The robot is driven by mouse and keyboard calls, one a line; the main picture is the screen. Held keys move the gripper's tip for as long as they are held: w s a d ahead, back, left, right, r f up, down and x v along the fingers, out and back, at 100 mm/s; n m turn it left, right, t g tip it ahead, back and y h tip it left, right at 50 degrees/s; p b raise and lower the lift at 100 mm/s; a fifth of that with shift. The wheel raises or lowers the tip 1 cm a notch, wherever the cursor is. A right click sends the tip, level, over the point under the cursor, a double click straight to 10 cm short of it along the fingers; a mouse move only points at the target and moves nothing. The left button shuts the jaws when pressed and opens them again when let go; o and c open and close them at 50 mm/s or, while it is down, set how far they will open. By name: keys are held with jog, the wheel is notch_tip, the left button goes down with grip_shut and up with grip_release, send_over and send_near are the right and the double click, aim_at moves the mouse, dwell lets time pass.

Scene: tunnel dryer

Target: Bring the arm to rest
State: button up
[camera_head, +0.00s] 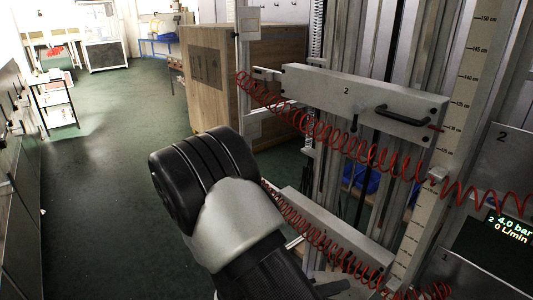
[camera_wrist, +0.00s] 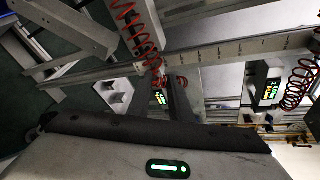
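My arm (camera_head: 225,205) rises from the bottom of the head view. A bulky black joint and a pale grey shell show there, bent toward the left over the floor. The arm stands in front of the lower grey panel and hides part of it. In the wrist view, a broad grey body with a black padded edge and a lit green bar fills the bottom.
A grey panel (camera_head: 360,105) marked 2, with a black handle (camera_head: 404,116), stands right of my arm. Red coiled hoses (camera_head: 345,143) hang across it. A ruled post (camera_head: 455,110) and pressure display (camera_head: 506,226) are farther right. A wooden cabinet (camera_head: 211,78) stands behind. Green floor (camera_head: 105,165) is open at left.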

jog(key=s+d+r+m+g+y+p, duration=0.1)
jog(key=s+r+m+g+y+p, duration=0.15)
jog(key=r+m, duration=0.6)
jog(key=s+d+r+m+g+y+p, duration=0.1)
jog(key=s+r+m+g+y, duration=0.25)
jog(key=r+m, duration=0.5)
jog(key=s+a+r+m+t+y+p, duration=0.2)
jog(key=r+m+t+y, duration=0.1)
jog(key=r+m, duration=0.6)
jog(key=s+a+r+m+t+y+p, duration=0.2)
jog(key=s+a+r+m+y+p, duration=0.1)
jog(key=r+m, duration=0.6)
jog(key=shift+a+m+t+y, duration=0.2)
jog(key=shift+m+t+y, duration=0.2)
jog(key=shift+m+y, duration=0.2)
jog(key=shift+d, duration=0.1)
